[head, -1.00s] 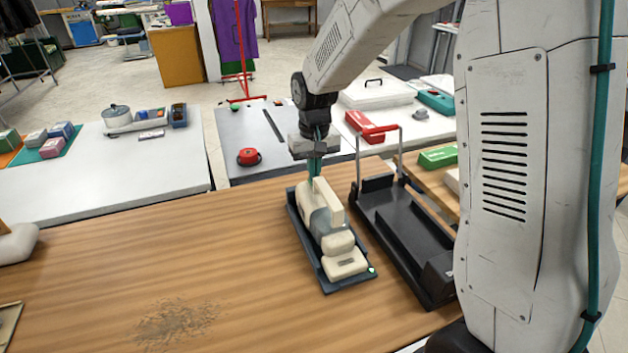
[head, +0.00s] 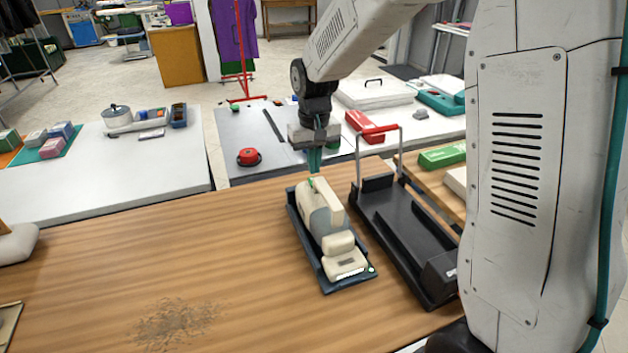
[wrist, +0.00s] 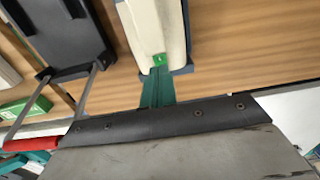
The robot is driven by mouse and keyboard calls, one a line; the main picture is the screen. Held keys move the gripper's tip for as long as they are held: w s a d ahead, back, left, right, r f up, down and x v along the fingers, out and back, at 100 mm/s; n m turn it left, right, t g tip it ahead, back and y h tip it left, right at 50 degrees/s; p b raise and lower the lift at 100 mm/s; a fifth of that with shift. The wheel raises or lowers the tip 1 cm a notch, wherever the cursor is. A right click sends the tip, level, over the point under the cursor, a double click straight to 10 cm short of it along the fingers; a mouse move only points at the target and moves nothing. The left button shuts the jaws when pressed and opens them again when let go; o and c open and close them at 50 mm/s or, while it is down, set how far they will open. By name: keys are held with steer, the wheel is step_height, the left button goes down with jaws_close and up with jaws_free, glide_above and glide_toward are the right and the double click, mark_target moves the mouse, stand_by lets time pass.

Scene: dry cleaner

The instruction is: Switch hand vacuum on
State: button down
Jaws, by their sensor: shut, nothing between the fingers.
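The cream and grey hand vacuum (head: 315,210) lies in a dark tray-like dock (head: 332,285) on the wooden table. A green light shows at the dock's near right corner. My gripper (head: 314,165) is shut and empty, with its teal fingers pointing down at the far end of the vacuum. In the wrist view the fingertips (wrist: 157,75) are at a green switch (wrist: 159,60) on the end of the vacuum (wrist: 155,25). I cannot tell whether they touch it.
A black frame with a red-topped handle (head: 405,230) stands close to the right of the dock. A patch of dark debris (head: 175,322) lies on the wooden table (head: 150,260). The table left of the dock is mostly clear.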

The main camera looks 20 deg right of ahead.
step_height(320, 180, up, 4)
steer(key=shift+f, duration=0.1)
stand_by(0.4)
steer(key=s, duration=0.1)
steer(key=s+f+g, duration=0.1)
steer(key=s, duration=0.1)
steer(key=shift+s+d, duration=0.1)
steer(key=shift+s, duration=0.05)
steer(key=s+d+r, duration=0.1)
steer(key=s+r, duration=0.2)
steer(key=s, duration=0.6)
steer(key=s+d+r+t, duration=0.1)
steer(key=s+r, duration=0.2)
steer(key=s, duration=0.7)
steer(key=s+d+r+t, duration=0.1)
steer(key=s+r, duration=0.2)
steer(key=s, duration=0.6)
steer(key=shift+s, duration=0.35)
